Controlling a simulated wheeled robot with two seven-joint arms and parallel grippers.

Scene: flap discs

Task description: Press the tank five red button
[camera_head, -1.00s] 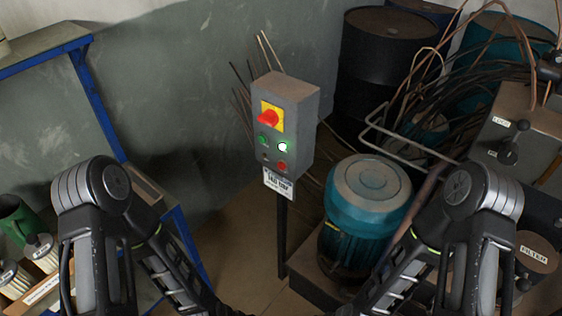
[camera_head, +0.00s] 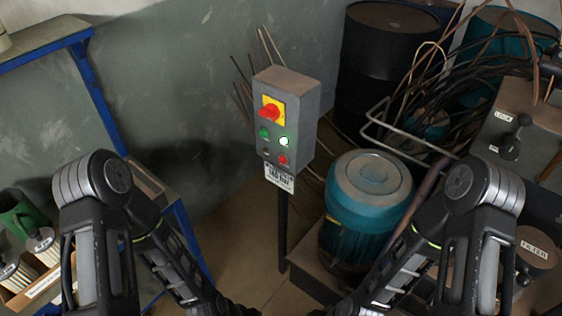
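A grey control box (camera_head: 286,118) stands on a dark post in the middle of the head view. Its front has a red rotary switch on a yellow plate (camera_head: 272,108), a green button (camera_head: 265,133), a lit whitish button (camera_head: 284,141), a small dark knob and a red button (camera_head: 283,159) at the lower right. A white label plate (camera_head: 279,178) hangs below the box; its text is too small to read surely. My two arms come in from the lower left and lower right. Both grippers are outside the picture, below its bottom edge.
A teal motor (camera_head: 367,205) stands right of the post on a low plinth. A black drum (camera_head: 383,65) and tangled rods stand behind it. A blue-framed shelf (camera_head: 95,85) is at left. A grey machine with levers (camera_head: 508,130) is at right. Some floor (camera_head: 235,245) is free before the post.

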